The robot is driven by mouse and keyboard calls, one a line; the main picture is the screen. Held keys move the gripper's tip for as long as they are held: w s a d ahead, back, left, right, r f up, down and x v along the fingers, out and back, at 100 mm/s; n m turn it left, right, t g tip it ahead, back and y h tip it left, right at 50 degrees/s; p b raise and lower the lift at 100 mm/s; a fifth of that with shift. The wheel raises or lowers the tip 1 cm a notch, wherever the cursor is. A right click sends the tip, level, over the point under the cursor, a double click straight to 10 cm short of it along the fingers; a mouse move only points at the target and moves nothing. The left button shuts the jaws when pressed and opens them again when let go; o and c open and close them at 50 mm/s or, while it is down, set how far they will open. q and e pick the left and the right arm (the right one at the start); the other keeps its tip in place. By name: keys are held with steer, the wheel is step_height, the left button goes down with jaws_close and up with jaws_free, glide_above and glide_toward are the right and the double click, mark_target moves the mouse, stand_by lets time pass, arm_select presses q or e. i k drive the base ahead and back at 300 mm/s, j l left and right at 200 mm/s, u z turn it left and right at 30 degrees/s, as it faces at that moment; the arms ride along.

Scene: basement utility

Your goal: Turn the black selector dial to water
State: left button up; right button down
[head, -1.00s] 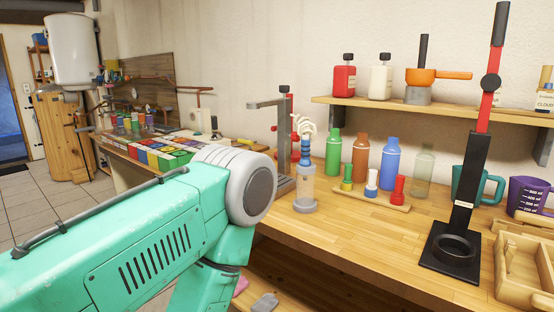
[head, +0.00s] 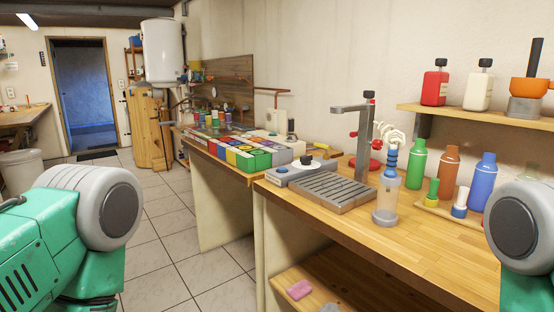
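A small black knob on a white disc, which looks like the selector dial (head: 306,159), sits on top of a low grey box (head: 300,174) on the near wooden counter. A blue button (head: 283,169) is on the same box, left of the knob. The knob is too small to tell where it points, and I cannot read any water marking. My green arm links with grey joints show at the left and right edges. Neither gripper is in view.
A slatted grey tray (head: 332,190) and a grey stand (head: 364,140) are beside the box. A clear cylinder with a whisk (head: 387,198) stands right of them. Bottles (head: 447,172) line the wall below a shelf (head: 480,116). Tiled floor (head: 182,240) is open at left.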

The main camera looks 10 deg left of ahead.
mark_target(306, 160)
steer(key=i+j, duration=0.55)
steer(key=i+j+z, duration=0.15)
steer(key=i+j, duration=0.35)
steer(key=j, duration=0.1)
